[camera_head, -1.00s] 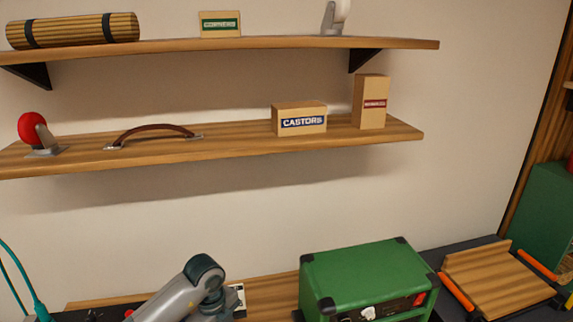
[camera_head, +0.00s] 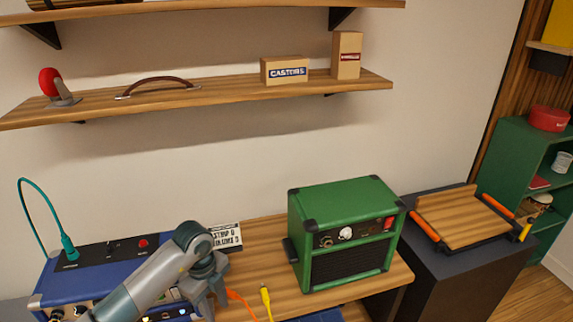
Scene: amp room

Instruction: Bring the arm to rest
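My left arm (camera_head: 150,281) comes in from the lower left over the bench. Its gripper (camera_head: 208,297) points down in front of the bench, beside the blue amp unit (camera_head: 75,283). The fingers are small and partly overlap, so I cannot tell how far apart they are. No held thing shows in them. My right arm and gripper are out of view.
A green amp (camera_head: 345,235) stands on the wooden bench (camera_head: 262,238). Orange and yellow cables (camera_head: 266,300) lie near the gripper. A teal cable (camera_head: 45,207) rises from the blue unit. A dark cabinet (camera_head: 440,275) stands right. A wall shelf (camera_head: 215,95) hangs above.

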